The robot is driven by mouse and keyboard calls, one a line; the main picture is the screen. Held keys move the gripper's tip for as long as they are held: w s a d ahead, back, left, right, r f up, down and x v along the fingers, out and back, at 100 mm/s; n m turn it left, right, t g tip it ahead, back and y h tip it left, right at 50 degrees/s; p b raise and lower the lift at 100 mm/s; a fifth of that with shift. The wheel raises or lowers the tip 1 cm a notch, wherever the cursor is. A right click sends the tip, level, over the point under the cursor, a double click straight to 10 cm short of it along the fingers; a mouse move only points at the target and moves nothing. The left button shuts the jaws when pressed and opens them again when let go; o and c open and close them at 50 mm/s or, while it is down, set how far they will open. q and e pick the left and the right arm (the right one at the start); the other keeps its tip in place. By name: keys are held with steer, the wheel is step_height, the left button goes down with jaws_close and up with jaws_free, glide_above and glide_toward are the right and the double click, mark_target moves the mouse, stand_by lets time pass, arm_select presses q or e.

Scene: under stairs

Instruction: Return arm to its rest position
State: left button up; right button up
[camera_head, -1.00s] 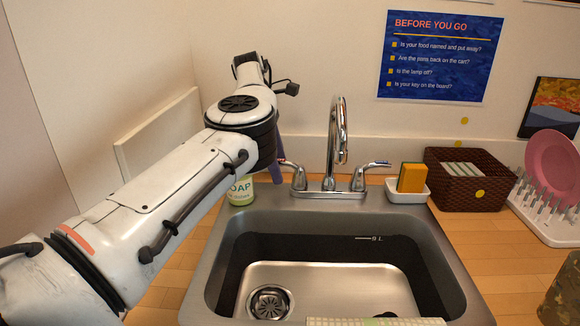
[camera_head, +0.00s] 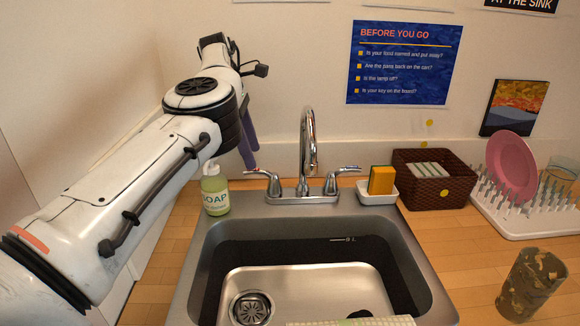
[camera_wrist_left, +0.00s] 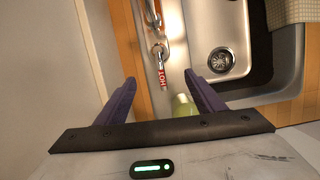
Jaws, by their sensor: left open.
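My left arm reaches in from the left in the head view, its wrist high in front of the back wall. The purple fingers of my left gripper (camera_head: 248,135) hang down behind the arm, partly hidden by it, left of the faucet (camera_head: 308,165). In the left wrist view the two fingers of my left gripper (camera_wrist_left: 159,82) stand apart with nothing held between them. A green soap bottle (camera_head: 214,190) stands on the counter below the arm. My right gripper is not in view.
A steel sink (camera_head: 205,270) is below the faucet. Right of it are a yellow sponge (camera_head: 381,180) in a white dish, a brown basket (camera_head: 440,190), a white rack (camera_head: 520,222) with a pink plate (camera_head: 512,160), and a patterned cup (camera_head: 530,285). A blue poster (camera_head: 404,62) hangs behind.

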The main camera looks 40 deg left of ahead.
mark_target(252, 174)
arm_select(q)
steer(key=b+x, duration=0.1)
steer(key=x, duration=0.1)
steer(key=b+x, duration=0.2)
steer(key=x, duration=0.1)
steer(key=s+a+b+x, duration=0.1)
steer(key=b+x, duration=0.1)
steer(key=shift+f, duration=0.35)
steer(key=shift+s+n+b, duration=0.1)
steer(key=shift+n+b, duration=0.3)
steer(key=shift+b, duration=0.15)
steer(key=shift+s+d+r+n+t+b, duration=0.3)
steer(key=shift+n+b, duration=0.1)
steer(key=shift+n, duration=0.3)
